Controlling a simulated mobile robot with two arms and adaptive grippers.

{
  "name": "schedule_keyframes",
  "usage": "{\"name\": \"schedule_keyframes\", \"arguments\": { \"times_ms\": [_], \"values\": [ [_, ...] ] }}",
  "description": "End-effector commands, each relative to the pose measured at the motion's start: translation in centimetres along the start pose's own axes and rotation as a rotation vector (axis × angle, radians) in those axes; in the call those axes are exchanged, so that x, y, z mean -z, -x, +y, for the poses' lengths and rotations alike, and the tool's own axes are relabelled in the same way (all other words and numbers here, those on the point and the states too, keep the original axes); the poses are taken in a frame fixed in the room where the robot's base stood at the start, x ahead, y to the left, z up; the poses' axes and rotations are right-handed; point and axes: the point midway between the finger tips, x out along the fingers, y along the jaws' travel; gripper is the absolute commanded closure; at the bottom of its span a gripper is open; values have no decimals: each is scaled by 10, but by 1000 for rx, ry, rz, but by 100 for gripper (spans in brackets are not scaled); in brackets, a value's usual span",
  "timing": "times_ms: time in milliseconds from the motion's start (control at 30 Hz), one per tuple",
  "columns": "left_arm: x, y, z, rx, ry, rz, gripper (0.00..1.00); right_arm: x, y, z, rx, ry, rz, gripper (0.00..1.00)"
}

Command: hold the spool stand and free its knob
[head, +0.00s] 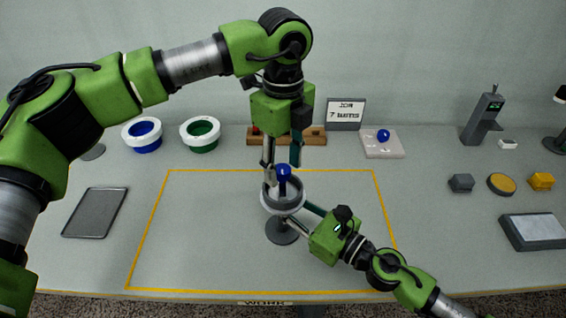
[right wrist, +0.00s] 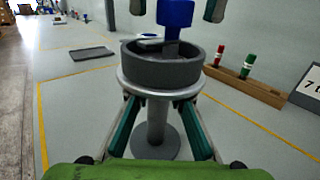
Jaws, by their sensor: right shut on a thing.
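The spool stand (head: 282,233) stands upright inside the yellow outline, with a round grey base, a post and a pale round plate. A grey ring-shaped bowl (right wrist: 165,72) sits on the plate. The blue knob (head: 283,170) rises from its middle and also shows at the top of the right wrist view (right wrist: 175,13). My left gripper (head: 282,163) points down over the knob. Its fingers are apart on both sides of the knob, with gaps. My right gripper (right wrist: 160,108) is shut on the stand, its fingers on both sides of the post just below the plate.
A blue ring (head: 146,137) and a green ring (head: 201,134) stand at the back left. Behind the stand are a wooden rack (head: 314,136) and a sign (head: 346,113). A grey tray (head: 96,213) lies left. A pale pad (head: 383,148) with a blue ball is back right.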

Motion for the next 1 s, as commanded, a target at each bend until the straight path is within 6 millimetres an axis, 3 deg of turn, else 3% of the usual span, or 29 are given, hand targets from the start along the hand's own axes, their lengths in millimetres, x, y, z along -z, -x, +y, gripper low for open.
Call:
{"name": "schedule_keyframes", "arguments": {
  "times_ms": [267,700,1000],
  "values": [
    [-1,8,0,0,1,-2,59,6,1,1,-1,-4,11,100],
    [1,95,0,2,1,-2,59,7,1,1,-1,-4,11,100],
    [1,120,1,0,-1,-1,59,6,1,1,-1,-3,11,100]
  ]
}}
